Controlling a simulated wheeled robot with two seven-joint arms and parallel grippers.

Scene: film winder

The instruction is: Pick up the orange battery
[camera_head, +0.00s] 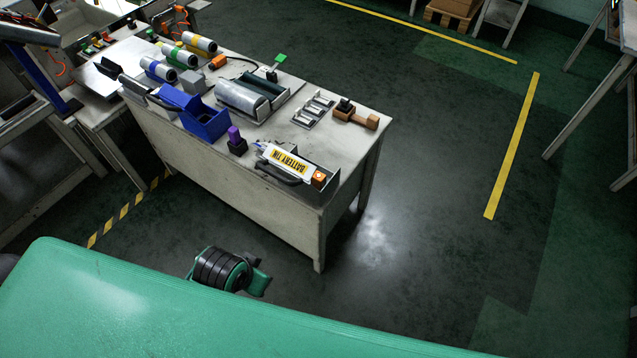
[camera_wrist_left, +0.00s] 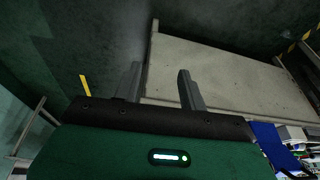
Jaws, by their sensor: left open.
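A small orange block (camera_head: 319,179), which looks like the orange battery, sits at the front right of the workbench, at the right end of the tin labelled "BATTERY TIN" (camera_head: 288,162). Another orange piece (camera_head: 217,62) lies farther back by a dark cable; I cannot tell exactly what it is. My left gripper (camera_wrist_left: 158,84) is open and empty in the left wrist view, with the bench's pale panel beyond its fingers. In the head view only a green and black part of my arm shows in front of the bench, apart from it. My right gripper is not in view.
The workbench (camera_head: 300,235) carries a blue bin (camera_head: 205,122), a purple-topped piece (camera_head: 235,136), grey rollers (camera_head: 241,99), a brown wooden piece (camera_head: 356,116) and several banded cylinders. The floor right of the bench is clear. The blue bin also shows in the left wrist view (camera_wrist_left: 268,137).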

